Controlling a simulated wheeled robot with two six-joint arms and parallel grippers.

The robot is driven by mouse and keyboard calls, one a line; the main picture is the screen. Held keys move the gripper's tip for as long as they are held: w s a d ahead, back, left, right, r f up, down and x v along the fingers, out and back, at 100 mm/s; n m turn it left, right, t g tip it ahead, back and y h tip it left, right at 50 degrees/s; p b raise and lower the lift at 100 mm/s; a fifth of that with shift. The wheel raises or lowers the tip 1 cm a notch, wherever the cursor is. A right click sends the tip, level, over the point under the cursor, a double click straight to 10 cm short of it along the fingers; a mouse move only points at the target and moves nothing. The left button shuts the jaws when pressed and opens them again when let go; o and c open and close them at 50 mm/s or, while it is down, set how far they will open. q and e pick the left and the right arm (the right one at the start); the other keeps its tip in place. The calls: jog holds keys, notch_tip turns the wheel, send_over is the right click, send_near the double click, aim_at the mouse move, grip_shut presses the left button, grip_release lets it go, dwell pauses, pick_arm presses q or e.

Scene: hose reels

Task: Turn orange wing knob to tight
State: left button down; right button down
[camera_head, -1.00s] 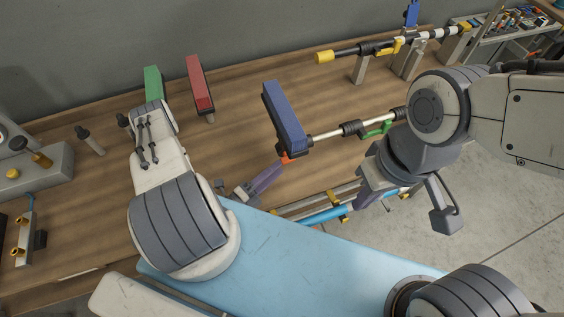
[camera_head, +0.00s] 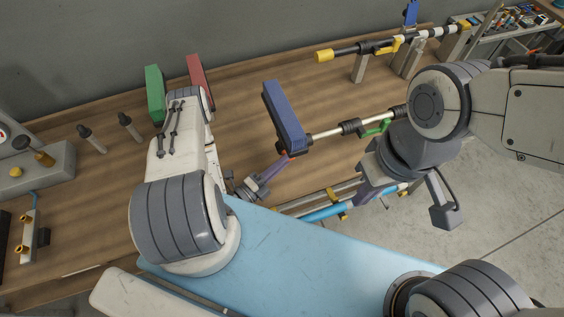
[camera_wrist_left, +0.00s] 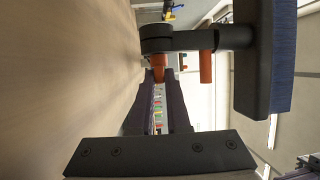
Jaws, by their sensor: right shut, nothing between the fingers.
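The orange wing knob (camera_wrist_left: 158,68) shows in the left wrist view as an orange prong at the fingertips of my left gripper (camera_wrist_left: 159,78). A second orange prong (camera_wrist_left: 206,67) stands to its right, outside the fingers. Both are beneath a black fitting (camera_wrist_left: 185,40) beside the dark blue block (camera_wrist_left: 278,60). In the head view my left gripper (camera_head: 273,171) is just below the blue block (camera_head: 284,117), and the knob is mostly hidden. A gap shows between the left fingers, but whether they grip the prong is unclear. My right gripper (camera_head: 366,192) is shut and empty.
A white rod with black and green fittings (camera_head: 378,129) runs right from the blue block. Green (camera_head: 155,95) and red (camera_head: 199,82) blocks stand at the back left of the wooden bench (camera_head: 240,85). Blue and grey pipes (camera_head: 320,213) lie along its front edge.

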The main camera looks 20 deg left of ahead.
pick_arm(q)
jog(key=g+p, duration=0.1)
jog(key=p, duration=0.1)
jog(key=r+m+g+y+p, duration=0.1)
jog(key=g, duration=0.1)
jog(key=shift+d+r+y+p, duration=0.1)
jog(key=shift+y+p, duration=0.2)
jog(key=shift+p, duration=0.05)
jog(key=shift+r+m+g+y+p, duration=0.15)
jog(key=shift+m+g+y+p, duration=0.35)
jog(key=shift+g+p, duration=0.35)
jog(key=shift+g+y+p, duration=0.3)
jog(key=shift+g+p, duration=0.15)
jog(key=shift+p, duration=0.15)
jog(key=c, duration=0.9)
grip_release()
jog(key=shift+w, duration=0.1)
